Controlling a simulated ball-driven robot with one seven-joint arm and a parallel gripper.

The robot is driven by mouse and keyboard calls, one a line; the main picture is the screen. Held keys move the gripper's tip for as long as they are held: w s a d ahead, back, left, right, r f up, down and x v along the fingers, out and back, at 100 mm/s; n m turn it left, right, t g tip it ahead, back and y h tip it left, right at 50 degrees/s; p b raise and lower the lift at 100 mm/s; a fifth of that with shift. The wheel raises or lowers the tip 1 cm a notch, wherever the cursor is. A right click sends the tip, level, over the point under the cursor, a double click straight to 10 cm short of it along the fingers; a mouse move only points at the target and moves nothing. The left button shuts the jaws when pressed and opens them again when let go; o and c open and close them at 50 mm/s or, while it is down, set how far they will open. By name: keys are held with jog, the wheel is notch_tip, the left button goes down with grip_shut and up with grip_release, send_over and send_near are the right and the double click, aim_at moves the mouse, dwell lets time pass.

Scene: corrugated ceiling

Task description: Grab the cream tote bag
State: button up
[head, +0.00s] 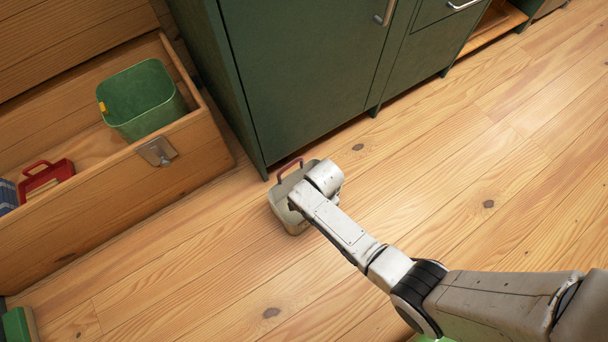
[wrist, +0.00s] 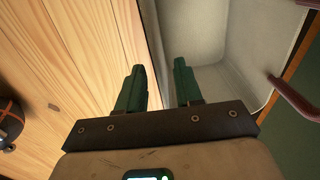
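The cream tote bag (head: 279,206) stands upright and open-topped on the wooden floor, beside the green cabinet, with a dark red handle showing. The end of my arm is over its right side and hides part of it. In the wrist view I look down into the pale inside of the bag (wrist: 235,35), with a handle at the right. My gripper (wrist: 158,66) is open, its two green fingers apart. The bag's left wall edge runs up between the fingertips; contact cannot be told. The fingers are hidden in the head view.
The green cabinet (head: 300,65) stands just behind the bag. An open wooden chest (head: 190,155) at the left holds a green bin (head: 145,105) and a red item (head: 45,175). A green object (head: 18,325) lies at the lower left. The floor right of the bag is clear.

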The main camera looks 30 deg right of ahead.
notch_tip(320, 180, down, 5)
jog(key=b, duration=0.3)
jog(key=shift+s+a+f+b, duration=0.1)
jog(key=shift+s+f+b, duration=0.1)
jog(key=shift+b, duration=0.2)
jog(key=shift+c, duration=0.2)
grip_shut()
dwell(1.0)
